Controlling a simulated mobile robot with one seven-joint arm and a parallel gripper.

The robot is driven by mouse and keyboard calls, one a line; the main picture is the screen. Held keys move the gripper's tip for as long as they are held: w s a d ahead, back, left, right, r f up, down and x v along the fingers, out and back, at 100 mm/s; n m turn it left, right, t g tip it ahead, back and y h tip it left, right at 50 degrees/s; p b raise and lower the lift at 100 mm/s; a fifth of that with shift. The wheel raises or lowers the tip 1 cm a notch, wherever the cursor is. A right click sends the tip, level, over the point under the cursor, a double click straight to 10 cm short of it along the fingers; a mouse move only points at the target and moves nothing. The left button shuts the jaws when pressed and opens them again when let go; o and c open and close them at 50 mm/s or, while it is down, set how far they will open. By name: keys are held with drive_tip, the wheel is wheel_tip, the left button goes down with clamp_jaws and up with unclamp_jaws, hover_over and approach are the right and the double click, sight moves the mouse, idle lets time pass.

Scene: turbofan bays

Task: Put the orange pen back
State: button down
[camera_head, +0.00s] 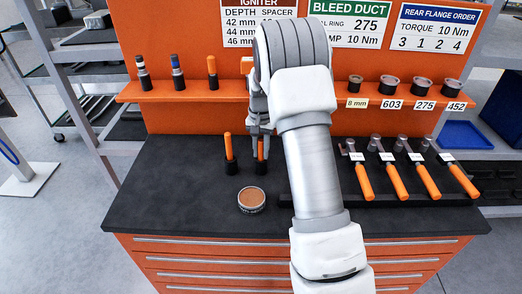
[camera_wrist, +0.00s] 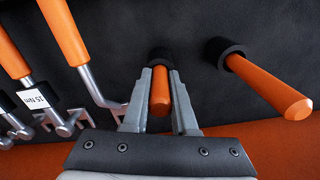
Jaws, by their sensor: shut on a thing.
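An orange pen (camera_head: 262,150) stands upright with its lower end in a black round holder (camera_head: 261,168) on the dark bench top. My gripper (camera_wrist: 160,98) is shut around this pen (camera_wrist: 160,85) from above, with one finger on each side. In the head view, my gripper (camera_head: 260,128) is partly hidden by my arm. A second orange pen (camera_head: 228,147) stands in a similar black holder to the left. It also shows in the wrist view (camera_wrist: 270,88), apart from my fingers.
A round tin (camera_head: 251,200) stands in front of the holders. Orange-handled wrenches (camera_head: 396,180) lie in a row at right. The orange shelf (camera_head: 300,92) above holds several upright pens (camera_head: 177,73) at left and dark cups (camera_head: 389,85) at right. The bench's left part is clear.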

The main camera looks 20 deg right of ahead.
drive_tip(key=c, duration=0.6)
unclamp_jaws()
drive_tip(key=shift+f, duration=0.1)
wheel_tip(320, 180, up, 18)
drive_tip(key=shift+f, duration=0.25)
